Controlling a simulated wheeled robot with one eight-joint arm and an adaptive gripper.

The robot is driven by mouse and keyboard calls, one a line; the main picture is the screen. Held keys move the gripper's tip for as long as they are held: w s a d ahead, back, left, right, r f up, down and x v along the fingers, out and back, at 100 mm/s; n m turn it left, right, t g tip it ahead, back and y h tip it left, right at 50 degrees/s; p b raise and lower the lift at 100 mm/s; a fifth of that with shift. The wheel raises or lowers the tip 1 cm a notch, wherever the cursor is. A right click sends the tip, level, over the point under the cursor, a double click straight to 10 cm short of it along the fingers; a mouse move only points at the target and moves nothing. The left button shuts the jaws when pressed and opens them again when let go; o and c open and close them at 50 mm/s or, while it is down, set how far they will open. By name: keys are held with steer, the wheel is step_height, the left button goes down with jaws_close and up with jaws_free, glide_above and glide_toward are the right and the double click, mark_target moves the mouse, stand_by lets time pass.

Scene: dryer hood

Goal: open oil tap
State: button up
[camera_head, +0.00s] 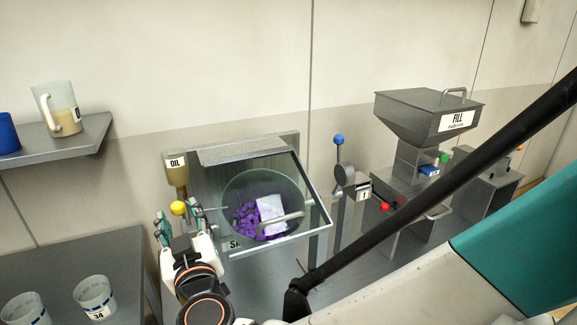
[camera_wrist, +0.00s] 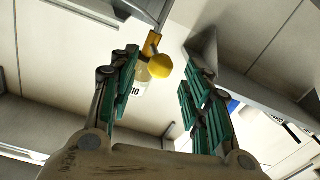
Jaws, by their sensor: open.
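The oil container (camera_head: 176,178), labelled OIL, hangs at the left of the hooded dryer. Its tap carries a yellow ball knob (camera_head: 178,208), which also shows in the wrist view (camera_wrist: 160,67). My gripper (camera_head: 178,214) is open, its green-padded fingers on either side of the yellow knob. In the wrist view, the knob lies between and slightly beyond the fingertips (camera_wrist: 158,75), with a visible gap to each finger. The oil container, seen behind the left finger (camera_wrist: 125,80), is partly hidden in that view.
The dryer's glass hood (camera_head: 262,190) stands just right of my gripper, with purple pieces (camera_head: 248,220) behind it. A blue-knobbed lever (camera_head: 338,140) and the FILL hopper (camera_head: 425,110) are further right. A shelf (camera_head: 90,133) and cups (camera_head: 95,292) stand left.

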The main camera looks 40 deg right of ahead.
steer(key=v, duration=0.7)
steer(key=shift+s, duration=0.35)
steer(key=shift+a, duration=0.1)
